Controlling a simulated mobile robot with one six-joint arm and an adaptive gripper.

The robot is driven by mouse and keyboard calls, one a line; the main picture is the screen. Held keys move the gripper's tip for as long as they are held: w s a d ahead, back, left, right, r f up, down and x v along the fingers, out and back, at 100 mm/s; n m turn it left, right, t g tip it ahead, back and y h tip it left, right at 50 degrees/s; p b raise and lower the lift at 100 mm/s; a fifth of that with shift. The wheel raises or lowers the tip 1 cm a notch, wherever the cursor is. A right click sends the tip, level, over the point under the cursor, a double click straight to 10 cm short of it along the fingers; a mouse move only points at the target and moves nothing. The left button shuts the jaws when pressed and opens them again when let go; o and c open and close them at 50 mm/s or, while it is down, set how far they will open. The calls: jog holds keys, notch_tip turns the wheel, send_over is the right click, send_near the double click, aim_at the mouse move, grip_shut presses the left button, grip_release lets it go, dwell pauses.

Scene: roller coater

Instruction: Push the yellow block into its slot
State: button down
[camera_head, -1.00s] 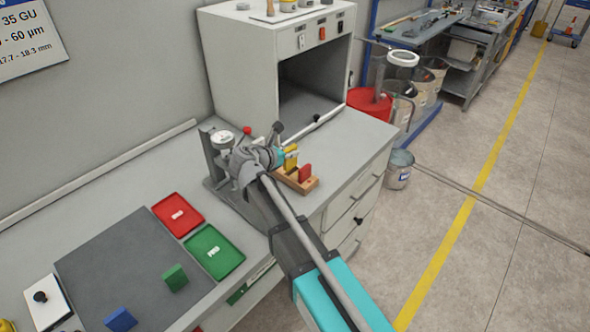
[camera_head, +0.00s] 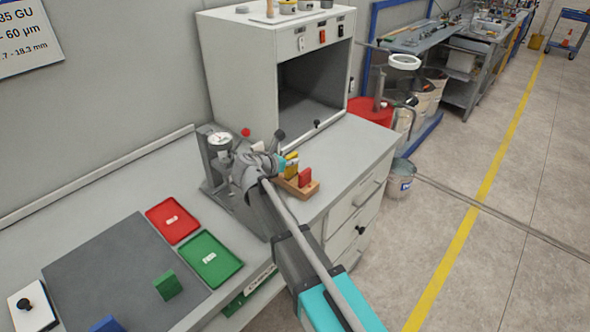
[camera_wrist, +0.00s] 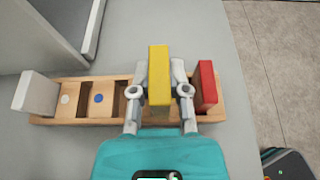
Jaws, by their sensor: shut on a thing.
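My gripper (camera_wrist: 159,88) is shut on the yellow block (camera_wrist: 159,62), with one finger on each side of it. The block is upright over the wooden rack (camera_wrist: 110,118), just left of the red block (camera_wrist: 207,84). Its lower end is hidden, so I cannot tell how deep it sits. In the head view the yellow block (camera_head: 290,168) stands higher than the red block (camera_head: 305,177), and my arm hides part of the rack (camera_head: 301,188). Left of my gripper, rack compartments show a blue dot (camera_wrist: 98,98) and a white dot (camera_wrist: 65,99).
A white block (camera_wrist: 35,92) stands at the rack's left end. Red (camera_head: 172,221) and green (camera_head: 210,260) trays lie left, near a green block (camera_head: 168,285).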

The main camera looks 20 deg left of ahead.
aim_at(291, 167)
jog(key=shift+w+a+f+b, duration=0.15)
jog(key=shift+w+f+b, duration=0.3)
jog(key=shift+f+b, duration=1.5)
jog(key=shift+f, duration=0.1)
jog(key=shift+f, duration=0.15)
jog(key=c, duration=0.6)
grip_release()
jog(key=shift+r, duration=0.3)
jog(key=p+v, duration=0.4)
jog(key=v, duration=0.8)
jog(key=shift+p, duration=0.3)
